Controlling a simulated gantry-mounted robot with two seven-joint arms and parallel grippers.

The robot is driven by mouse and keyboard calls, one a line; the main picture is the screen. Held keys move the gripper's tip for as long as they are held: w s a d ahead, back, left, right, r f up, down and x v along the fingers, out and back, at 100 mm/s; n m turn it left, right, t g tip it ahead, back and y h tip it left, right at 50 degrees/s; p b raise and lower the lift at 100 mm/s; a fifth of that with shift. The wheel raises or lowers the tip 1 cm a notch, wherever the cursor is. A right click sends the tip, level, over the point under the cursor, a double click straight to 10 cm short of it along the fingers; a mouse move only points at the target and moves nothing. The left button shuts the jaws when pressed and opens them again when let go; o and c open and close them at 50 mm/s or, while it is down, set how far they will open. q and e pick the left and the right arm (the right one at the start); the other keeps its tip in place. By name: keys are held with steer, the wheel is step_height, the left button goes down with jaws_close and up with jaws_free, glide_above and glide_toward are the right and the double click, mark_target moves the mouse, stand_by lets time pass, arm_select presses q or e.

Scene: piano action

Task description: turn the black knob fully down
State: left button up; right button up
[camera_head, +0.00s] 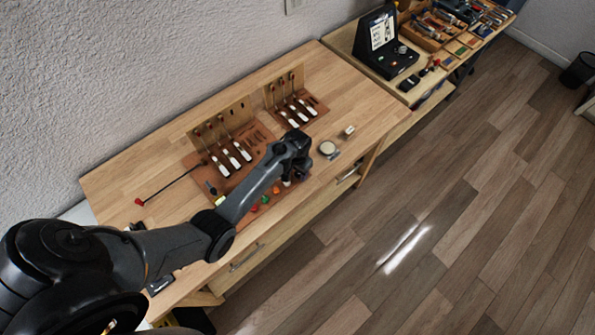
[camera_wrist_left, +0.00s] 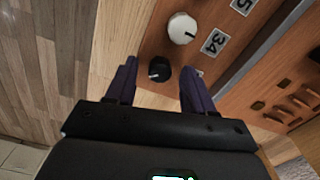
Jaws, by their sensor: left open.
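The black knob (camera_wrist_left: 159,70) shows in the left wrist view, a small round knob with a white pointer mark, on a reddish-brown panel (camera_wrist_left: 155,38). My left gripper (camera_head: 294,174) is open, with its two purplish fingers (camera_wrist_left: 188,90) on either side of the knob in the wrist view. There is a visible gap on both sides, so the fingers do not appear to grip it. In the head view my left gripper is over the front right part of the panel, and it hides the black knob. My right gripper is in neither view.
Piano-action pieces with white tips (camera_head: 234,160) stand behind on the wooden bench (camera_head: 130,180).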

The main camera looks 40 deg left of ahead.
arm_select(q)
steer(key=shift+f, duration=0.1)
steer(key=shift+c, duration=0.3)
jaws_close()
